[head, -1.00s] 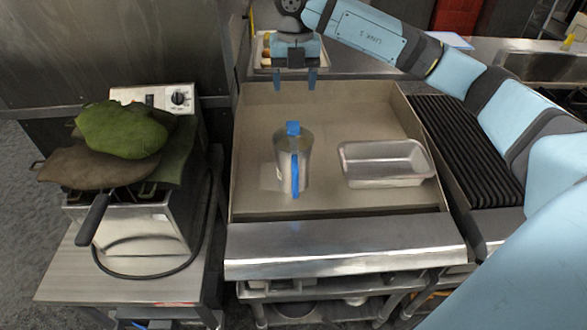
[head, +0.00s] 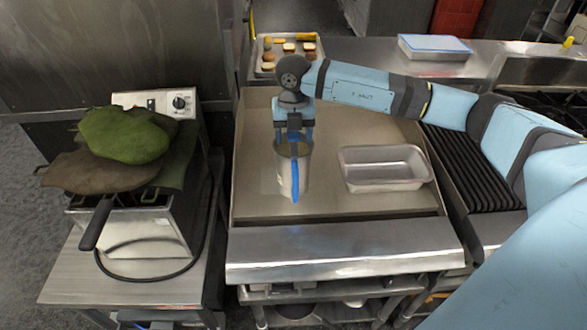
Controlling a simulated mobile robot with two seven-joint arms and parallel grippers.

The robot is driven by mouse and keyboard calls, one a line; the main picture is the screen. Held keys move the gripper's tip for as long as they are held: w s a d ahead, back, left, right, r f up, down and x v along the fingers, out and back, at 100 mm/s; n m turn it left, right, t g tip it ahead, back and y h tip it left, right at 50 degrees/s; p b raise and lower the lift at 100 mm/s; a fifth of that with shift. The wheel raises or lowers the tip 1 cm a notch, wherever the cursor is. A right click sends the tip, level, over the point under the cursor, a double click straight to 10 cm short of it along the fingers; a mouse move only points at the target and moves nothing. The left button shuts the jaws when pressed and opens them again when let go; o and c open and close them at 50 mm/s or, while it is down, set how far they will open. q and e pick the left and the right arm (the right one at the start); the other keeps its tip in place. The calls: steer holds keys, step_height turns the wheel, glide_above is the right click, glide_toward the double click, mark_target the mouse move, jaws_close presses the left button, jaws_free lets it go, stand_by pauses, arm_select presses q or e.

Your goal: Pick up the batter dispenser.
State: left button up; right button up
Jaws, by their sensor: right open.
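The batter dispenser (head: 286,178) is a metal, pitcher-like vessel with a blue handle facing me. It stands upright on the flat griddle (head: 250,130), left of the metal pan. My right gripper (head: 293,138) points down from above at the dispenser's top. Its two blue fingers are open, one toward each side of the top, where the blue piece is now hidden. I cannot tell whether the fingers touch it. My left gripper is not in view.
An empty rectangular metal pan (head: 383,168) sits right of the dispenser on the griddle. A black grill grate (head: 470,175) lies further right. A fryer (head: 130,235) with green and brown mitts (head: 125,135) stands left. A tray of food (head: 268,58) is behind.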

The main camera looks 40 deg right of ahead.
steer(key=shift+f, duration=0.2)
jaws_close()
steer(key=shift+r, duration=0.1)
steer(key=shift+r, duration=0.1)
